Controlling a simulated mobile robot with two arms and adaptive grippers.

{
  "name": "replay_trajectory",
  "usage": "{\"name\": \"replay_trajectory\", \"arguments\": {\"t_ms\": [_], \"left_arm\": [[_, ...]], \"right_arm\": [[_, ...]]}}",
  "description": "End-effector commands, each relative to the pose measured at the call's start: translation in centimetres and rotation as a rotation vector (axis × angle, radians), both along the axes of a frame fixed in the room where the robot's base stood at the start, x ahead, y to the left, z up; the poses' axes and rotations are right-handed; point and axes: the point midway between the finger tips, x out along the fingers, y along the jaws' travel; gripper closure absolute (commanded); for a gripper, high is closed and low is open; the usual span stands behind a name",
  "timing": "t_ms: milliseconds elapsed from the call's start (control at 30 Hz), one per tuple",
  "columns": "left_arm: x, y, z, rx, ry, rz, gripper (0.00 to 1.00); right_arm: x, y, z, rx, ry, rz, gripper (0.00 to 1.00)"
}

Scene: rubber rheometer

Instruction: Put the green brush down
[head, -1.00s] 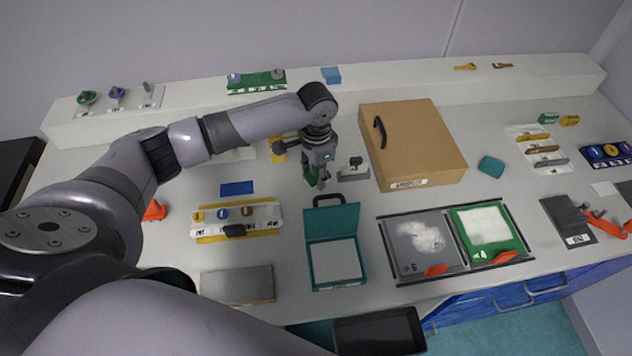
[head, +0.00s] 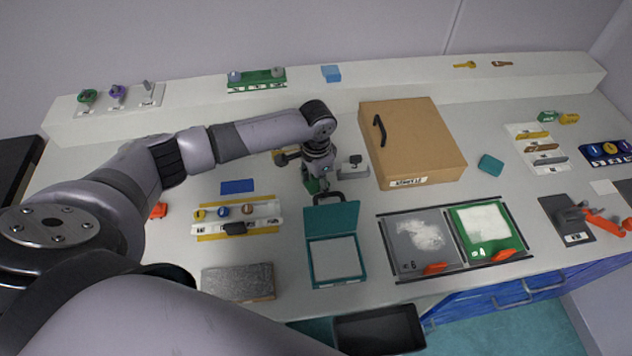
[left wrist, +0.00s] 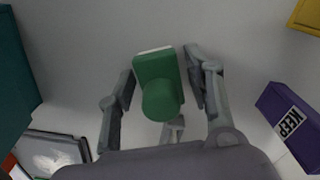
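The green brush (left wrist: 158,80) is upright, its round handle end toward the camera in the left wrist view. My left gripper's fingers (left wrist: 163,72) stand around the brush. A gap shows between the brush and the right-hand finger, and the fingers look spread rather than closed on the handle. The brush's underside is hidden, so its contact with the bench cannot be seen directly. My right gripper is not in view.
The open teal case (head: 309,256) stands just in front of the gripper. A purple labelled block (left wrist: 284,118) is close by in the wrist view.

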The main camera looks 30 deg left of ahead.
Motion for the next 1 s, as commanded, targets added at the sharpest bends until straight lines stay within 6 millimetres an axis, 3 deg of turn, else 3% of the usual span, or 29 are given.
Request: {"name": "replay_trajectory", "arguments": {"t_ms": [300, 467, 800, 1000], "left_arm": [[0.0, 0.0, 0.1, 0.000, 0.000, 0.000, 0.48], [0.1, 0.0, 1.1, -0.002, -0.003, 0.001, 0.48], [0.1, 0.0, 8.0, -0.001, -0.005, -0.001, 0.48], [0.1, -0.1, 11.2, -0.002, -0.003, 0.001, 0.48]], "right_arm": [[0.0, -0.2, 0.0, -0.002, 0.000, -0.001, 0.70], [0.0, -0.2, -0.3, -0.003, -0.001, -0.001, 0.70], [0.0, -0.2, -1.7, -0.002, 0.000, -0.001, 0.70], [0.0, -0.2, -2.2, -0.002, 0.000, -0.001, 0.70]]}}
